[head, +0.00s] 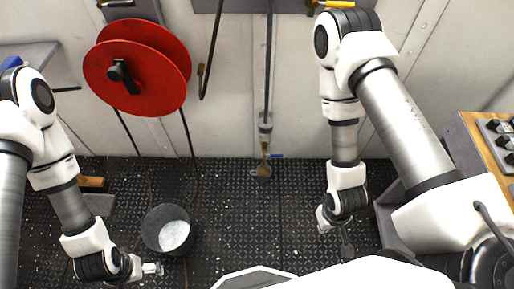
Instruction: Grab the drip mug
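No mug is plainly recognisable in the head view. A dark round bucket-like container (153,239) with something white inside stands on the deck at lower left. A small brass-coloured piece (264,169) sits at the bottom of the wall pipe, by a blue lever; I cannot tell whether it is a valve or a cup. My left gripper (154,269) is just below the dark container in the picture, apart from its white contents. My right gripper (346,246) points down over the deck at right of centre. Both gripper fingers are too small to read.
A red hose reel (132,68) is on the wall at upper left, with hoses hanging down. A wooden-edged control console (478,143) stands at right. A wooden-handled brush-like object (92,183) lies at left. The dark deck (255,225) is clear between my grippers.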

